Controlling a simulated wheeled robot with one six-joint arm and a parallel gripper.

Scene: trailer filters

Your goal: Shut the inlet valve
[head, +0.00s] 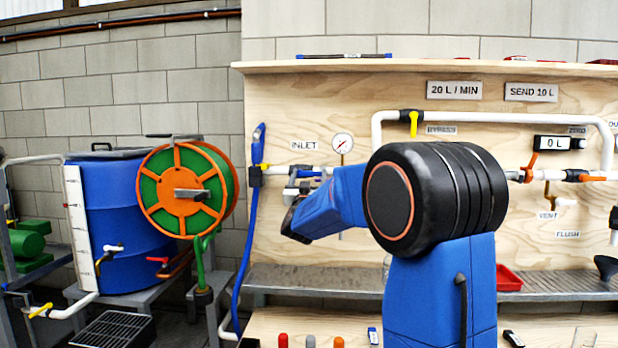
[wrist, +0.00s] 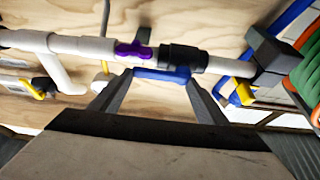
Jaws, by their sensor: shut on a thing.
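The inlet valve sits on the white pipe under the INLET label (head: 305,145). In the wrist view its black body (wrist: 184,57) is on the pipe, and its blue handle (wrist: 160,74) is between my fingertips. The handle looks roughly parallel to the pipe there. My gripper (wrist: 160,80) is shut on the blue handle. In the head view my gripper (head: 297,190) reaches the inlet pipe from below, and my arm and the gripper hide part of the valve. A purple fitting (wrist: 133,50) is beside the valve body on the pipe.
A pressure gauge (head: 343,143) stands close right of the valve. A blue hose (head: 246,235) hangs at its left, near the orange and green hose reel (head: 180,190) and blue barrel (head: 112,215). A grey shelf (head: 320,279) runs below. A yellow bypass handle (head: 413,124) is at upper right.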

